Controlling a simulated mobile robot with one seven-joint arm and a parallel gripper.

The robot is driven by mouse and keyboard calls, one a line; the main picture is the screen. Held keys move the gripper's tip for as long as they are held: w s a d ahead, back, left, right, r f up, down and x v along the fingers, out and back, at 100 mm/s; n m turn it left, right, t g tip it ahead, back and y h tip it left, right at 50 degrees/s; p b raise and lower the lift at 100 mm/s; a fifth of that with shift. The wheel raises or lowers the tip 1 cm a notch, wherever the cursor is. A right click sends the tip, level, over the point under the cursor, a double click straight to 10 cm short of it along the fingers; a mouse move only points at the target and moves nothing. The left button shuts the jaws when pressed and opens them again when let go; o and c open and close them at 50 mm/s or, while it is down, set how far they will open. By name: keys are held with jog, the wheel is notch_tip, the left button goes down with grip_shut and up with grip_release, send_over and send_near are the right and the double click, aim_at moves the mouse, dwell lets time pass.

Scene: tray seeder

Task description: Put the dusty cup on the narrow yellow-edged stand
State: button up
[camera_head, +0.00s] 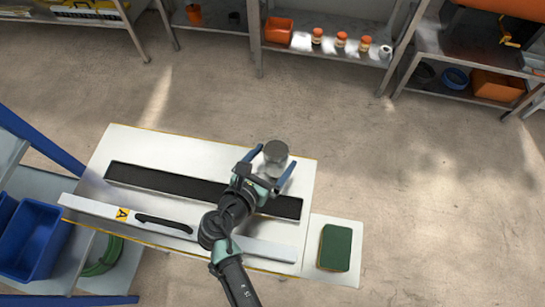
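A grey cylindrical cup (275,152) stands at the far right part of a white, yellow-edged top (140,147), near its back edge. My gripper (276,156) reaches it from the front. Its two blue fingers are spread, one on the left and one on the right of the cup. The fingers look open; I cannot tell whether either touches the cup. The cup's lower part is partly hidden by the gripper.
A green pad (335,247) lies on the narrower top. A long black slot (150,178) and a white bar with a black handle (162,222) cross the large top. A blue bin (35,240) stands left. Shelves with orange-lidded jars (341,40) stand behind open floor.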

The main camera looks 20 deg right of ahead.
jog(key=shift+a+r, duration=0.1)
jog(key=shift+r, duration=0.15)
jog(key=p+v, duration=0.2)
jog(key=v, duration=1)
jog(key=w+a+r+m+t+y, duration=0.1)
jog(key=w+r+m+t+y, duration=0.3)
jog(key=r, duration=0.6)
jog(key=w+a+r+m+t, duration=0.1)
jog(key=w+r+m+t, duration=0.1)
jog(key=w+r+m, duration=0.7)
jog(key=w+a+r+m+t+y, duration=0.1)
jog(key=w+r+m+t+y, duration=0.15)
jog(key=r, duration=0.95)
jog(key=s+r+m+t+y, duration=0.1)
jog(key=s+r+m+t, duration=0.2)
jog(key=r, duration=0.7)
jog(key=s+r+m+t+y, duration=0.2)
jog(key=s+r+m+t, duration=0.1)
jog(key=r, duration=0.8)
jog(key=s+r+m+t+y, duration=0.1)
jog(key=s+r+m+t, duration=0.3)
jog(key=s+r, duration=0.3)
notch_tip(320, 180, up, 3)
jog(key=shift+a+r, duration=0.2)
jog(key=shift+a, duration=0.3)
